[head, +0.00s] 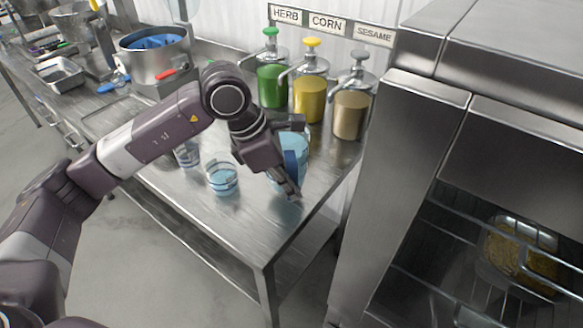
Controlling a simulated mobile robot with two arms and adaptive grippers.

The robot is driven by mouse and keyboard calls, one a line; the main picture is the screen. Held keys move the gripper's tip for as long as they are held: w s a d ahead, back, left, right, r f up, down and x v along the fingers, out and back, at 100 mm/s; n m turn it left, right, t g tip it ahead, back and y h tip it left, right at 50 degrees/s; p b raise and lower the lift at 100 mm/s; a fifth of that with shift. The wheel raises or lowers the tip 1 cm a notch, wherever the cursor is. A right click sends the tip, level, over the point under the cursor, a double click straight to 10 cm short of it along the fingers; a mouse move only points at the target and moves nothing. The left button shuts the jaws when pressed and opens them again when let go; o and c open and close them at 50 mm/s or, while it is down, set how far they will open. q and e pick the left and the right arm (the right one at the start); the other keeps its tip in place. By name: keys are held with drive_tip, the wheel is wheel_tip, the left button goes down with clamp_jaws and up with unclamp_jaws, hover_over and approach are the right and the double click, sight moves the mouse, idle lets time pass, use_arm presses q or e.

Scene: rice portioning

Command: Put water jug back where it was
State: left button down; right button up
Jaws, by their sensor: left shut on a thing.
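The water jug (302,145) is a clear vessel with light blue water, near the right end of the steel table. My left gripper (292,160) is shut on it from the left, around a blue part that looks like its handle. The gripper and wrist hide much of the jug's left side. The jug looks upright; I cannot tell whether its base touches the table. My right gripper is not in view.
Two clear cups with bluish water, one nearer (222,176) and one farther (187,154), stand left of the jug. Green (271,86), yellow (309,98) and tan (351,114) pump dispensers stand behind. A steel oven (422,130) is at right. The table's front right corner is clear.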

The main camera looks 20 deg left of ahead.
use_arm(q)
drive_tip(key=shift+w+f+p, duration=0.1)
drive_tip(key=shift+f+p, duration=0.3)
drive_tip(key=shift+f, duration=1.75)
drive_tip(key=shift+f, duration=0.15)
drive_tip(key=c, duration=2.2)
unclamp_jaws()
drive_tip(key=shift+o, duration=0.5)
drive_tip(key=shift+s, duration=0.2)
